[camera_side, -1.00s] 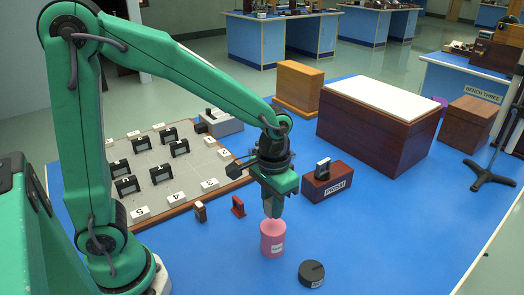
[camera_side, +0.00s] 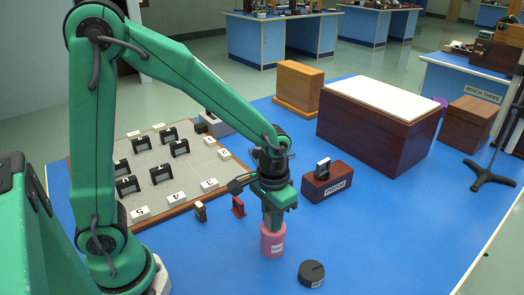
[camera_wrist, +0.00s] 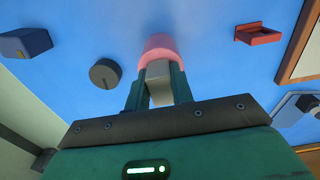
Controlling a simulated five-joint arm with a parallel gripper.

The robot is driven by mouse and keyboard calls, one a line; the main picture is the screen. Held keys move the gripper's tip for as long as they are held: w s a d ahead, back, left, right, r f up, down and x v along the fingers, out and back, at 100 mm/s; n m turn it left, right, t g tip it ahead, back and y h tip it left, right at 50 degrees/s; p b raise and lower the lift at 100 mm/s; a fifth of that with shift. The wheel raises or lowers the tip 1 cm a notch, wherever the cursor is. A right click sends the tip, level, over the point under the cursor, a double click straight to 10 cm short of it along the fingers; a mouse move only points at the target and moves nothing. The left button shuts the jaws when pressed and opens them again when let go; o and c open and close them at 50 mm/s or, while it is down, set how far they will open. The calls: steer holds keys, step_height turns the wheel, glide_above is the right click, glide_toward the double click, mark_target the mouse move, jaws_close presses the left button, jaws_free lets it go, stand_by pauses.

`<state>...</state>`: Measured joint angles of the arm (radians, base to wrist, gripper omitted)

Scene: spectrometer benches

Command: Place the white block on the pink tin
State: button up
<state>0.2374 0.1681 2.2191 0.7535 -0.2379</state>
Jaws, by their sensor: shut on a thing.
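The pink tin (camera_side: 272,243) stands upright on the blue bench with a pale label on its front. It also shows in the wrist view (camera_wrist: 158,46), beyond the fingertips. My gripper (camera_side: 272,224) points down at the top of the tin. In the wrist view its two fingers are shut on the white block (camera_wrist: 158,82), which looks grey in shadow. The block is right over the tin or at its top; I cannot tell whether they touch. In the side view the fingers mostly hide the block.
A dark round knob-like disc (camera_side: 311,273) lies right of the tin. A small red holder (camera_side: 238,206) and a small dark upright piece (camera_side: 200,211) stand to the left. The PRISM block (camera_side: 336,182) stands behind right. A numbered board (camera_side: 160,190) lies at left. The front right bench is clear.

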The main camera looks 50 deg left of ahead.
mark_target(268, 213)
steer(key=shift+f, duration=0.15)
steer(key=o, duration=1)
step_height(268, 213, up, 12)
steer(key=shift+r, duration=0.2)
stand_by(0.5)
steer(key=shift+s+a+r+t, duration=0.6)
steer(key=shift+s+a+t, duration=0.35)
steer(key=shift+s+a, duration=0.6)
steer(key=shift+s+a+r+t, duration=0.6)
steer(key=shift+s+a+t, duration=0.4)
steer(key=shift+s, duration=1)
steer(key=shift+s+a+r+t, duration=0.6)
steer(key=shift+s+a+t, duration=0.25)
steer(key=shift+s+a, duration=0.75)
